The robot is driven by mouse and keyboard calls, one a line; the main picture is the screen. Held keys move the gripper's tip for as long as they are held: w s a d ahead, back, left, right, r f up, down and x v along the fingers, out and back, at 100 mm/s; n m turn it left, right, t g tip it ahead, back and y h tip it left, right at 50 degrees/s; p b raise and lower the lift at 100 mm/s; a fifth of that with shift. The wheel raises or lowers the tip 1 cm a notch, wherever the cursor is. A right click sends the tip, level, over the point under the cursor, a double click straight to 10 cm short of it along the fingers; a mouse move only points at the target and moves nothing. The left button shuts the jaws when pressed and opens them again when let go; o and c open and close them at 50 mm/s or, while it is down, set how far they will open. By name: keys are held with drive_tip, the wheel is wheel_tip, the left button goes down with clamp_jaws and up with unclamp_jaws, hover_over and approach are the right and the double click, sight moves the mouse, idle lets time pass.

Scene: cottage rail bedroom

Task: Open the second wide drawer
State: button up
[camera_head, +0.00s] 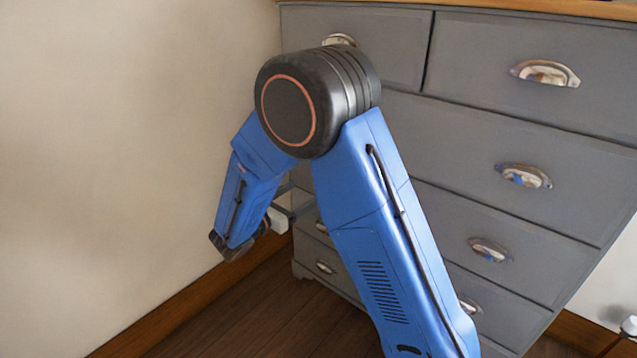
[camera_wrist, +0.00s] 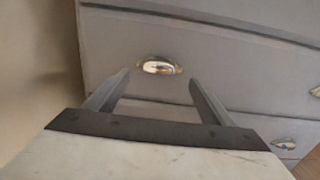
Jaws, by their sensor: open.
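The grey chest of drawers has two small top drawers above several wide drawers, all appearing shut. The second wide drawer (camera_head: 530,262) has a metal cup handle on its right (camera_head: 490,250) and a left handle (camera_head: 321,226) partly behind my arm. My gripper (camera_head: 296,207) is at the chest's left side, partly hidden by my arm. In the wrist view its two fingers (camera_wrist: 158,85) are open and empty. A cup handle (camera_wrist: 158,66) shows between and just beyond the fingertips, with no clear contact. It looks like the second wide drawer's left handle.
A cream wall (camera_head: 120,150) with a wooden skirting board stands close on the left. The first wide drawer's right handle (camera_head: 523,175) is above, and a lower drawer's left handle (camera_head: 325,268) is below. The wooden floor (camera_head: 270,320) in front is clear where visible.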

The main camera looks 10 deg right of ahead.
drive_tip(key=x, duration=0.9)
